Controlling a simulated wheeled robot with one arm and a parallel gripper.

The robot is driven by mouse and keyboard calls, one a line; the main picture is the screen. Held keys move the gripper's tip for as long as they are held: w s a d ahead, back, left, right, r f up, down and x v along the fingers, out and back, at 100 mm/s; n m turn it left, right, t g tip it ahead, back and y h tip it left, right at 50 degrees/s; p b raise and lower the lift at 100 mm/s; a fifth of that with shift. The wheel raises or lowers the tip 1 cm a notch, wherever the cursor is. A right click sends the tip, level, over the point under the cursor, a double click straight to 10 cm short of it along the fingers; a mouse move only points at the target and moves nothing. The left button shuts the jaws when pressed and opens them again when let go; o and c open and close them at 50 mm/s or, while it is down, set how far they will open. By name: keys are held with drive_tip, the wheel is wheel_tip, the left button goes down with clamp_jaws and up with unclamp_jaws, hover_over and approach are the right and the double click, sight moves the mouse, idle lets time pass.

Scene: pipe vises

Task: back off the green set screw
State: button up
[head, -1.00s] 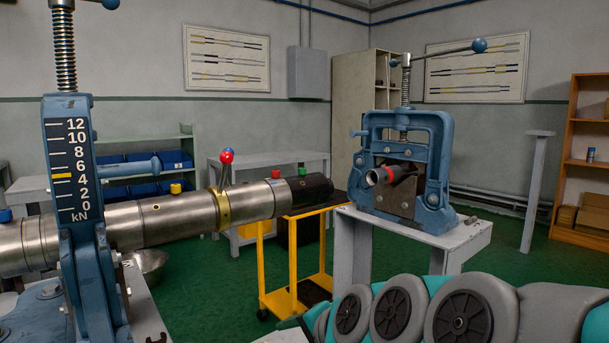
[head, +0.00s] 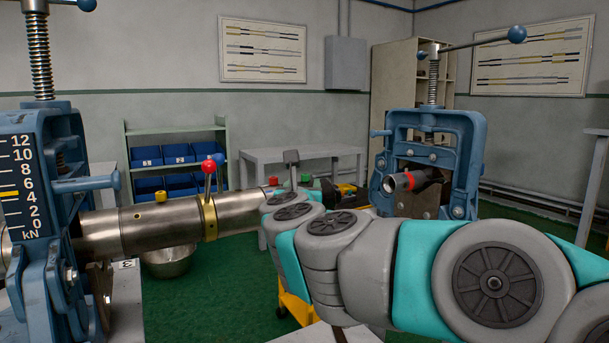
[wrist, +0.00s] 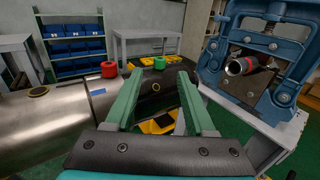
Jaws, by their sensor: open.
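The green set screw (head: 305,179) is a short green cap on top of the dark end of the steel pipe. It also shows in the wrist view (wrist: 160,62), just beyond and between my fingertips. A red cap (head: 273,181) stands to its left on the same pipe, also in the wrist view (wrist: 108,69). My gripper (wrist: 158,76) is open and empty, its two green fingers reaching over the pipe's dark end (wrist: 140,83). I cannot tell whether they touch the pipe. In the head view my arm hides the gripper and part of the pipe end.
A blue vise (head: 20,190) with a kN scale holds the pipe at left. Another blue vise (head: 470,150) at right holds a short red-ringed pipe (head: 398,182). A yellow cap (head: 161,196) and red and blue levers stand on the pipe. A shelf with blue bins (head: 150,183) stands behind.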

sight(305, 177)
drive_tip(key=shift+w+p, duration=0.65)
drive_tip(key=shift+w, duration=3.2)
clamp_jaws()
